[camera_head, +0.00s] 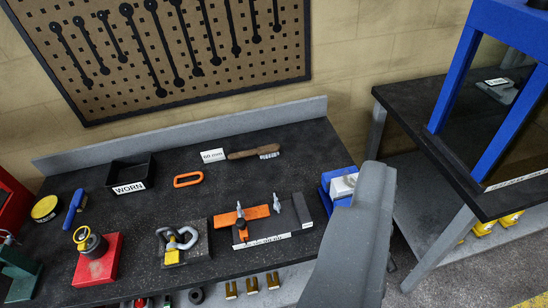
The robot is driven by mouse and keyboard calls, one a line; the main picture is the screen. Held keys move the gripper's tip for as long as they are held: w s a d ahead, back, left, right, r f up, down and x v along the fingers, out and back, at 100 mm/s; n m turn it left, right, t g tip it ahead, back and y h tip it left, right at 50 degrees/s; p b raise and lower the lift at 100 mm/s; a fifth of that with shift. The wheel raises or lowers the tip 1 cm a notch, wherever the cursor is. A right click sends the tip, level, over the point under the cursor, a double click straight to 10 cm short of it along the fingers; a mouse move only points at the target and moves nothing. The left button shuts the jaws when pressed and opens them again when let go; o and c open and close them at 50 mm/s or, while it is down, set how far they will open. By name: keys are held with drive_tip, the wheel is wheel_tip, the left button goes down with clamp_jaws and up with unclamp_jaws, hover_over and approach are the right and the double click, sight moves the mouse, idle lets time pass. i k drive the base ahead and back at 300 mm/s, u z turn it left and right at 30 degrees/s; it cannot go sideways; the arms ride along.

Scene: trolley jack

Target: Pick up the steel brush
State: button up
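The steel brush (243,154) lies on the dark workbench top near its back edge. It has a brown wooden handle to the left and pale bristles at its right end. Nothing covers it. A large grey part of my own arm rises from the bottom edge, right of the middle, well in front and to the right of the brush. No fingertips can be made out, so I cannot tell whether my gripper is open or shut. Nothing of mine touches the brush.
A "60 mm" card (213,156) stands just left of the brush, an orange ring (188,180) in front. A black "WORN" tray (129,175), shackle (174,245), orange fixture (252,214) and blue-white block (341,186) share the bench (240,185). A pegboard (215,55) hangs behind.

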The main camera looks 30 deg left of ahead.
sight(272, 150)
drive_tip(key=u, duration=0.6)
drive_tip(key=k, duration=0.7)
drive_tip(key=u, duration=0.85)
drive_tip(key=k, duration=0.65)
drive_tip(key=u, duration=0.5)
drive_tip(key=i, duration=1.05)
drive_tip(key=z, duration=0.65)
drive_tip(key=i, duration=1.15)
drive_tip(key=z, duration=1.25)
drive_tip(key=i, duration=0.7)
drive_tip(key=z, duration=0.45)
drive_tip(key=k, duration=0.9)
